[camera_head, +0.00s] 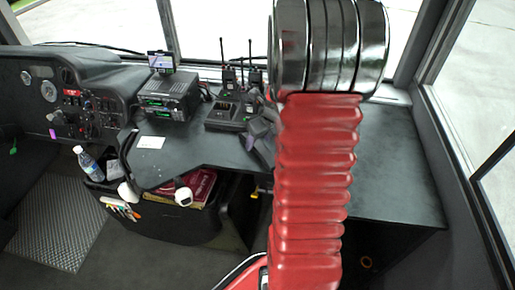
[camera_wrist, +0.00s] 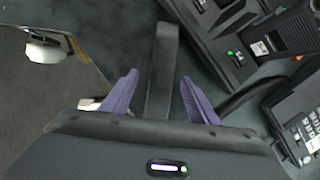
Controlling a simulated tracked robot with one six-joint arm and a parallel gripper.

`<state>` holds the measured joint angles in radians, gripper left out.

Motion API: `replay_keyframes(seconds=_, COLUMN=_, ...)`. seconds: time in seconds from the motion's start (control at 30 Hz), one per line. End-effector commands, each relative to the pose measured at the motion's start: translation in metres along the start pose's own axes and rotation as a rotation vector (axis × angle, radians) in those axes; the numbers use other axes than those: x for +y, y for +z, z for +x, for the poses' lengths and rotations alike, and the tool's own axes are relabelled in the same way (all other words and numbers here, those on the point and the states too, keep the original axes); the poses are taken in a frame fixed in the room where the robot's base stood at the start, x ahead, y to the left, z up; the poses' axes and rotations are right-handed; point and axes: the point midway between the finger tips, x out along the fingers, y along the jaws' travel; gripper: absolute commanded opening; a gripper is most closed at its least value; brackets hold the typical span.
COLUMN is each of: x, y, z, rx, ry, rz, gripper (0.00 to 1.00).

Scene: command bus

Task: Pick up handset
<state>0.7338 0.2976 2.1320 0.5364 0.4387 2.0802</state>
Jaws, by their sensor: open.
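A long dark bar (camera_wrist: 163,60), which looks like the handset, lies on the dark desk in the wrist view. It runs between the two purple fingers of my gripper (camera_wrist: 159,78). The fingers are open, with a gap visible on each side of the bar. Its near end is hidden behind my gripper's body. In the head view my gripper (camera_head: 260,129) is low over the desk, left of my red arm. The arm hides part of that area, and the bar is hard to make out there.
Handheld radios (camera_head: 228,77) with antennas stand in a charger (camera_head: 225,116) behind my gripper. A black radio unit (camera_head: 168,95) with green displays is further left. A keypad device (camera_wrist: 305,130) lies right of the fingers. The desk's right side (camera_head: 395,170) is clear.

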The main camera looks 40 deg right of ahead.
Motion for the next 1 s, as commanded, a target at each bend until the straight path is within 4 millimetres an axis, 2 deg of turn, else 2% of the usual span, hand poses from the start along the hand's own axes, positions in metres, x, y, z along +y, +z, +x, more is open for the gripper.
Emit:
replay_keyframes(seconds=0.2, x=-0.003, y=-0.001, z=0.025, rx=0.002, ry=0.002, rz=0.000, gripper=0.55)
replay_keyframes(seconds=0.4, x=-0.003, y=-0.001, z=0.040, rx=0.000, ry=0.000, rz=-0.001, gripper=0.55)
replay_keyframes(seconds=1.0, x=-0.003, y=-0.001, z=0.041, rx=-0.001, ry=0.000, rz=-0.001, gripper=0.55)
